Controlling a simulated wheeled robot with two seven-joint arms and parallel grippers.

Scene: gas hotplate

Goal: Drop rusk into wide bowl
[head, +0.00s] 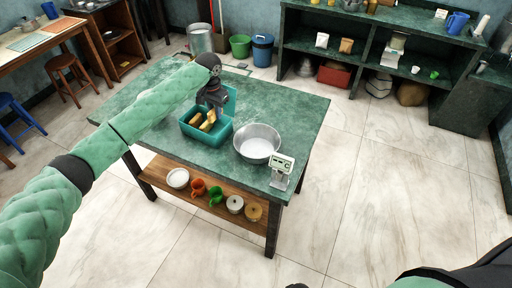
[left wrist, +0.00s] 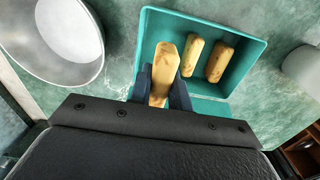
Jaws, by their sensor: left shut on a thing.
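My left gripper (head: 211,110) reaches down over the teal box (head: 222,130) on the green table. In the left wrist view, the left gripper (left wrist: 162,94) is shut on a golden-brown rusk (left wrist: 165,65), with a finger on each side. The rusk overlaps the box's near wall in that view, and its height above the box floor is hard to tell. Two more rusks (left wrist: 193,55) (left wrist: 220,62) lie side by side in the teal box (left wrist: 255,35). The wide bowl (head: 257,145) is metal, stands right of the box, and also shows in the left wrist view (left wrist: 70,42).
A small scale-like device with a display (head: 281,168) stands at the table's front right corner, close to the bowl. The right part of the tabletop (head: 300,110) is clear. Cups and dishes sit on the wooden lower shelf (head: 160,178).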

